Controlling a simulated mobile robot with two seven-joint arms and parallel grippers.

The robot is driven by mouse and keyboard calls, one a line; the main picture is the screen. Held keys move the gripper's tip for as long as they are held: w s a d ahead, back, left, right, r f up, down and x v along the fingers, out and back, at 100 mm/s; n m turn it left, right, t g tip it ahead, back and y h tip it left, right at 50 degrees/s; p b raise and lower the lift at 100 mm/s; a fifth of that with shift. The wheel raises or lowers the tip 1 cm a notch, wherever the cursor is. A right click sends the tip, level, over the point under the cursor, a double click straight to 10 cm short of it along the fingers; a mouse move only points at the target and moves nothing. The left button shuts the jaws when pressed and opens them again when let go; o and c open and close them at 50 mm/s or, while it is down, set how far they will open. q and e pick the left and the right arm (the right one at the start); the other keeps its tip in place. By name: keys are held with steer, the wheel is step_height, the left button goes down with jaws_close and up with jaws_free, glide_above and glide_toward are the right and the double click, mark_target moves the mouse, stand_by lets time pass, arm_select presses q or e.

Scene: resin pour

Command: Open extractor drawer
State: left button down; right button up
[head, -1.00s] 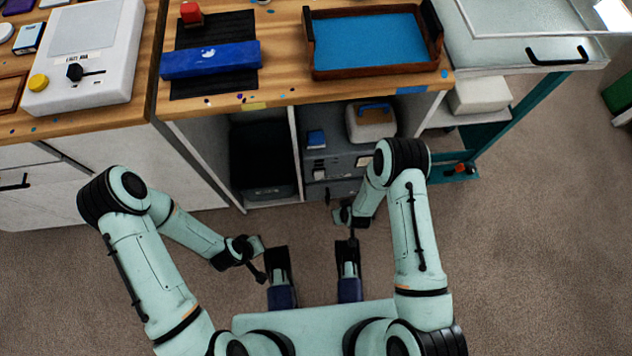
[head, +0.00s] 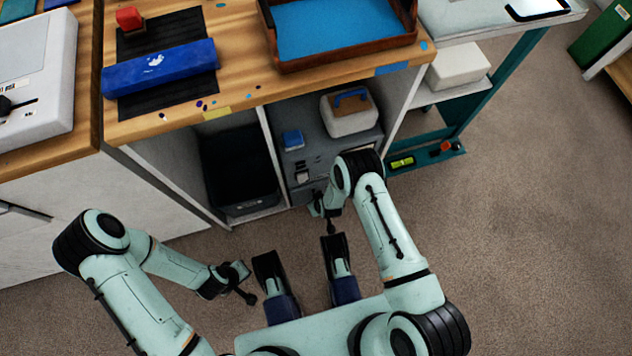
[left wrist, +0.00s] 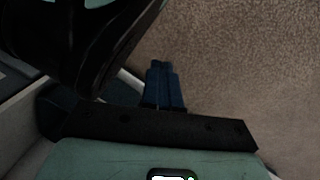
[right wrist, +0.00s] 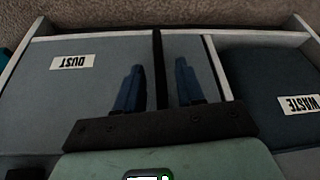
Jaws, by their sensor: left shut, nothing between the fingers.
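The grey extractor unit (head: 318,165) stands in the right compartment under the wooden bench. A grey front labelled DUST (right wrist: 85,90) fills the left of the right wrist view, its label upside down. My right gripper (right wrist: 158,88) is open, its two blue fingers apart in front of the grey front. A dark straight strip (right wrist: 160,60) shows between the fingers; I cannot tell whether they touch it. My left gripper (left wrist: 166,85) is shut and empty, fingers together over the carpet. In the head view both hands are low in front of the cabinet, their fingers hard to see.
A dark bin fills the left compartment (head: 240,165); its WASTE label (right wrist: 300,104) shows in the right wrist view. A white divider separates the compartments. A white box with a blue handle (head: 350,112) sits on the extractor.

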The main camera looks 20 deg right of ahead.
arm_select(q)
steer(key=shift+s+a+f+g, duration=0.1)
steer(key=shift+s+f+g, duration=0.2)
steer(key=shift+s+f, duration=0.25)
arm_select(e)
steer(key=shift+w+f, duration=0.3)
steer(key=shift+f, duration=0.35)
arm_select(q)
steer(key=shift+s+r, duration=0.1)
arm_select(e)
jaws_close()
steer(key=shift+s, duration=0.1)
